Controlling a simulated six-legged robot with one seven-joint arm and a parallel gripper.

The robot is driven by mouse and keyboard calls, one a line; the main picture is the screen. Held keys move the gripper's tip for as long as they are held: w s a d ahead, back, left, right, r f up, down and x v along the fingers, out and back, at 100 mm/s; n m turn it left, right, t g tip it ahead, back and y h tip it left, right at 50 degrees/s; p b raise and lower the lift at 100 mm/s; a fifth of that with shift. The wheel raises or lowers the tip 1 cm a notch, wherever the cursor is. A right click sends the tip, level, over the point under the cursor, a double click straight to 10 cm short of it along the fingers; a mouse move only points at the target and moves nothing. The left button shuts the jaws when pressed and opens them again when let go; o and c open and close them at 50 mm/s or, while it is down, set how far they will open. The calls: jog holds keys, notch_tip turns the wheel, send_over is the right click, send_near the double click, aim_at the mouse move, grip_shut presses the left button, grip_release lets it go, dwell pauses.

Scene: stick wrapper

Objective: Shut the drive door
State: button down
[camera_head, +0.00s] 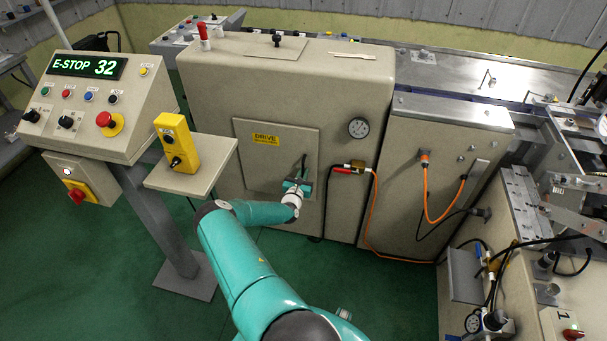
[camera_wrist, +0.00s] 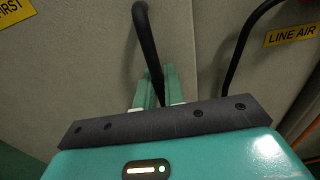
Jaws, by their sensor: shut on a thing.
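The drive door (camera_head: 262,168) is a beige panel with a yellow DRIVE label (camera_head: 265,139), on the front of the beige machine cabinet. It looks closed or nearly flush; I cannot tell whether it is fully seated. Its black bar handle (camera_head: 304,165) is near its right edge and also shows in the wrist view (camera_wrist: 143,35). My gripper (camera_head: 298,186) is at the lower part of this handle. In the wrist view my gripper (camera_wrist: 157,88) has its teal fingers shut around the lower end of the black handle. The fingertips partly hide that end.
A control console (camera_head: 95,100) and a shelf with a yellow pendant (camera_head: 178,143) stand at left. Green floor (camera_head: 370,285) is clear in front.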

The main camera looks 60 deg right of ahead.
jog(key=shift+d+r, duration=0.15)
jog(key=c, duration=1.6)
grip_release()
jog(key=a, duration=0.4)
jog(key=s+a, duration=0.1)
jog(key=a, duration=0.4)
jog(key=s+a, duration=0.1)
jog(key=a, duration=0.3)
jog(key=shift+s+a, duration=0.15)
jog(key=shift+a, duration=0.25)
